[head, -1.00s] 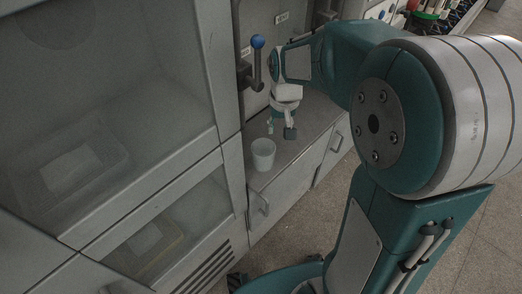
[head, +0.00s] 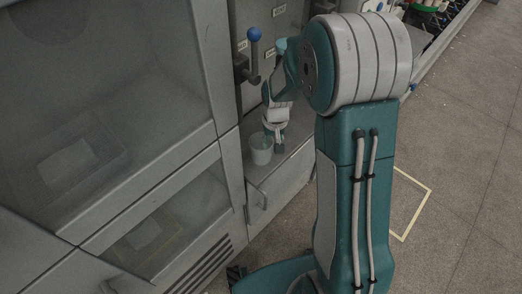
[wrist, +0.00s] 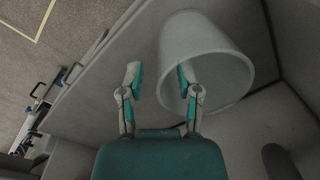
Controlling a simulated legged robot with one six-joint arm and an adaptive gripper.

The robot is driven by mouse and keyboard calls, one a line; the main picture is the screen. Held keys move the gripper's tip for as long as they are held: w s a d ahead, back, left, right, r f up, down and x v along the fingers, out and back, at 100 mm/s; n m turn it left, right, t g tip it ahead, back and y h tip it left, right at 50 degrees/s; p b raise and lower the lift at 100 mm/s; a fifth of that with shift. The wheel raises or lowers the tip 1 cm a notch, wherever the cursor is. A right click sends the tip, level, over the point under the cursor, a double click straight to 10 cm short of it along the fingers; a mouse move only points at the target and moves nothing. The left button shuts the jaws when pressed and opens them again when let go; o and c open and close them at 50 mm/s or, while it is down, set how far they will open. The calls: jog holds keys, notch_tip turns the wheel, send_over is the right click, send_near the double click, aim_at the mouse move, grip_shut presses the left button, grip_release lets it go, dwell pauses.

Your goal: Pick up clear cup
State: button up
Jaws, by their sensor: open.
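The clear cup (head: 261,150), pale and translucent, stands upright on the grey counter close to its front edge. In the wrist view the cup (wrist: 222,60) fills the upper right. My gripper (head: 275,140) is at the cup's right side in the head view, partly hidden by my arm. In the wrist view my gripper (wrist: 160,78) is open. Its right finger overlaps the cup's left part and its left finger is clear of the cup. I cannot tell whether the right finger touches the cup or is inside it.
A lever with a blue knob (head: 254,35) sticks out from the wall panel behind the counter. A glass-fronted cabinet (head: 207,130) stands close on the left. Cabinet doors with a handle (head: 262,198) are below the counter. Floor to the right is open, with a yellow line (head: 412,178).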

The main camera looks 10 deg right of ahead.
aim_at(261, 149)
notch_tip(261, 149, down, 3)
jog(key=shift+r, duration=0.15)
grip_shut()
jog(key=shift+r, duration=0.1)
